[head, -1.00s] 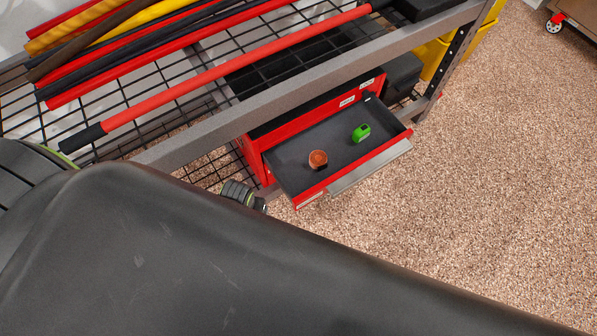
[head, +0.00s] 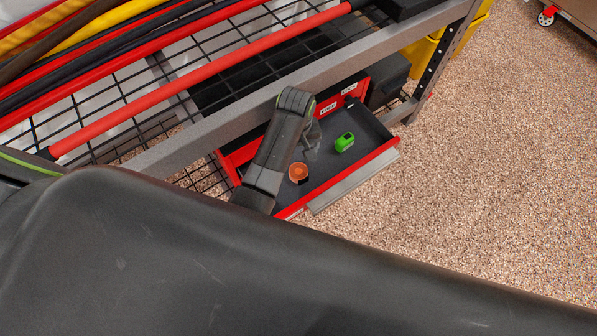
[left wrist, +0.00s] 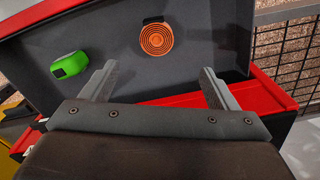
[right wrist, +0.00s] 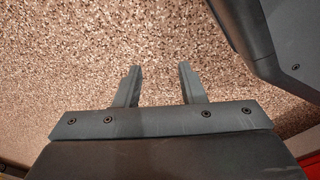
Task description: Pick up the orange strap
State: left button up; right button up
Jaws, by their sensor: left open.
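The orange strap (head: 298,172) is a rolled coil lying in the open red drawer. In the left wrist view the strap (left wrist: 156,39) shows as an orange spiral with a dark end piece, on the dark drawer floor. My left gripper (head: 311,140) is over the drawer, beside the strap in the head view. In the left wrist view its fingers (left wrist: 160,80) are apart with nothing between them, and the strap lies beyond the tips. My right gripper (right wrist: 157,72) is open and empty, with only speckled floor beyond it.
A green tape measure (head: 345,142) lies in the same drawer, apart from the strap. The red drawer (head: 362,165) is pulled out beneath a grey shelf beam (head: 225,120). The wire shelf above holds red, black and yellow bars.

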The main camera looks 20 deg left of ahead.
pick_arm(q)
jog(key=b, duration=0.2)
send_over(298, 169)
jog(key=f, duration=0.7)
jog(key=shift+s+f, duration=0.2)
jog(key=shift+s, duration=0.2)
jog(key=shift+w+f+b, duration=0.15)
jog(key=shift+f+b, duration=0.4)
jog(key=shift+f, duration=0.4)
jog(key=f, duration=0.1)
jog(key=f+b, duration=0.1)
jog(key=f, duration=0.1)
jog(key=shift+w, duration=0.2)
jog(key=shift+f+b, duration=0.35)
jog(key=shift+f, duration=0.1)
pick_arm(e)
jog(key=w+a+r, duration=0.1)
jog(key=w+r, duration=0.1)
jog(key=r, duration=0.3)
jog(key=w+a+r+y, duration=0.1)
jog(key=w+a+r, duration=0.1)
jog(key=r, duration=0.4)
jog(key=shift+w+m, duration=0.3)
jog(key=shift+w, duration=0.55)
pick_arm(q)
jog(key=shift+c, duration=0.2)
pick_arm(e)
jog(key=shift+a+f, duration=0.1)
pick_arm(q)
jog(key=c, duration=1.1)
